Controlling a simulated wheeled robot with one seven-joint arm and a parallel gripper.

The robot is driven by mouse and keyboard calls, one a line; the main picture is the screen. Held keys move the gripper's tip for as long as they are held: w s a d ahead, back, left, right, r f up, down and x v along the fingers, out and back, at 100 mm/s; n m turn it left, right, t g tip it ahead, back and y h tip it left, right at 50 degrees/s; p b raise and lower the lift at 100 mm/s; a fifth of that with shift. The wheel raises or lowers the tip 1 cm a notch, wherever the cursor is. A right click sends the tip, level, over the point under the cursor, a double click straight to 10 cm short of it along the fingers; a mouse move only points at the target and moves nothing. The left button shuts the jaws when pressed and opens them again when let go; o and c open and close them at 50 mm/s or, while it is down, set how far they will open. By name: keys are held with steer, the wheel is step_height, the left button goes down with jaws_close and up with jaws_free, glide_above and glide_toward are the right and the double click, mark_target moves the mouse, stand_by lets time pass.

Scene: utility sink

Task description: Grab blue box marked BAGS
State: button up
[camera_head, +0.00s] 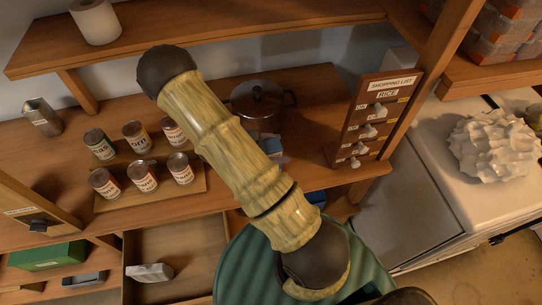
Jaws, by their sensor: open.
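I cannot read the word BAGS anywhere in view. A small blue thing (315,198) shows on the lower shelf, just right of my arm and mostly hidden. A light blue and pinkish item (271,148) sits on the counter below the pot, partly covered by my arm. I cannot tell whether either is the blue box marked BAGS. My bamboo-patterned arm crosses the middle of the view from lower right to upper left. I cannot make out my gripper or its fingers.
Several labelled cans (143,177) stand on a wooden riser at left. A dark lidded pot (262,104) and a shopping list board (378,115) stand at right. A green box (47,256) and an open drawer (190,245) are at lower left.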

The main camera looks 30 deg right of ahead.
steer(key=shift+c, duration=0.2)
steer(key=c, duration=1.5)
steer(key=shift+r, duration=0.15)
step_height(320, 180, up, 10)
steer(key=b, duration=0.2)
steer(key=shift+b, duration=0.35)
